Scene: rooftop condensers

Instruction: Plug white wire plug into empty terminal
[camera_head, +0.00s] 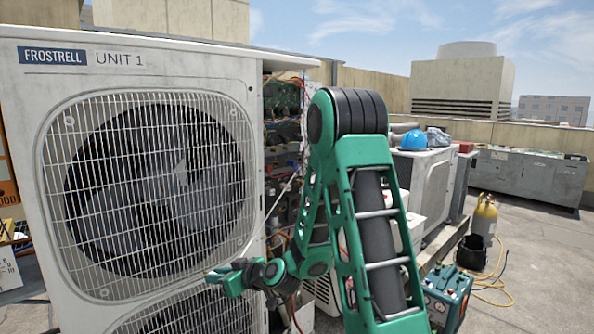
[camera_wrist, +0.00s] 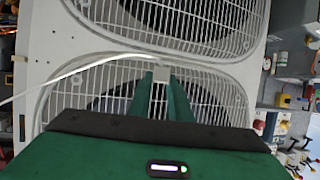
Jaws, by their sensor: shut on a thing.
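My gripper (camera_head: 214,276) is in front of the lower part of the white condenser unit, outside its open side bay. In the wrist view its two green fingers (camera_wrist: 162,82) are shut on the small white wire plug (camera_wrist: 161,73) at their tips. The white wire (camera_wrist: 75,72) runs from the plug off to the left, across the unit's front. In the head view the plug is too small to make out. The open bay (camera_head: 283,108) at the unit's right side shows circuit boards and coloured wires, partly hidden by my arm. I cannot make out the empty terminal.
The condenser's front, with its fan grille (camera_head: 150,185), stands close beside the gripper. The roof floor at far right is mostly clear.

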